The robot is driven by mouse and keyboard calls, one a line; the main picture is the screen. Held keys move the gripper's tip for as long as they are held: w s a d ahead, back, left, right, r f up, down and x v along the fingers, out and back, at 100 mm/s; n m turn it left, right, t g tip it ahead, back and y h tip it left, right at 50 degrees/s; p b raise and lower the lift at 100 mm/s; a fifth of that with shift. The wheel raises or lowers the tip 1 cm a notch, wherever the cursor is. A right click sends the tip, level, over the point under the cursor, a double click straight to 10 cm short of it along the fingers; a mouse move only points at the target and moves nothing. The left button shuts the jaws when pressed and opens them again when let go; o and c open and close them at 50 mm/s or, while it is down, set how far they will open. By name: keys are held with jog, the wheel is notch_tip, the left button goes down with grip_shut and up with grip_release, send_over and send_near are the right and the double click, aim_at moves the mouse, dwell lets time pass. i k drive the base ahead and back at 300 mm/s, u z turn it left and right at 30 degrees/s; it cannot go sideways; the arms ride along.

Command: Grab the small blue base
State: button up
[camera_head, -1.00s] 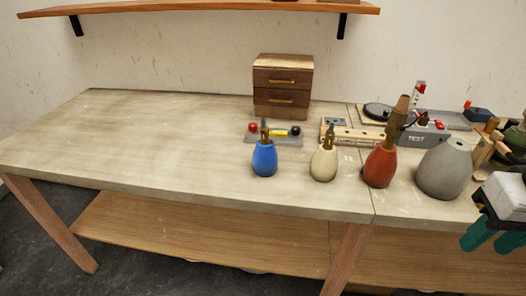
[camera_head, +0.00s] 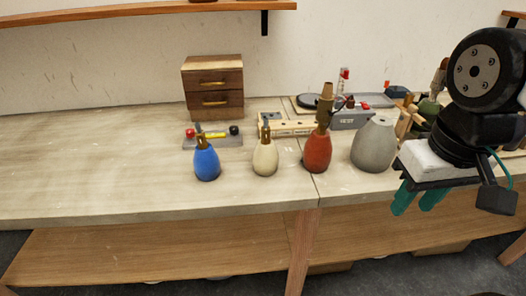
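The small blue base (camera_head: 206,164) stands upright on the workbench (camera_head: 90,165), left of the other bases, with a short brown and grey fitting on top. My gripper (camera_head: 418,199), with two teal fingers pointing down, hangs at the right, in front of the bench's front edge. It is well to the right of the blue base and apart from it. The fingers are spread with a gap between them, and nothing shows between them.
A cream base (camera_head: 265,160), a red base (camera_head: 317,152) with a tall brown socket and a large grey base (camera_head: 374,146) stand in a row to the right. A wooden drawer box (camera_head: 213,88) and a grey test box (camera_head: 350,119) are behind. The left of the bench is clear.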

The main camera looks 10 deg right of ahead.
aim_at(206, 162)
jog(key=z, duration=2.15)
jog(key=k, duration=1.4)
jog(key=u, duration=1.55)
jog(key=i, duration=0.5)
jog(key=u, duration=0.05)
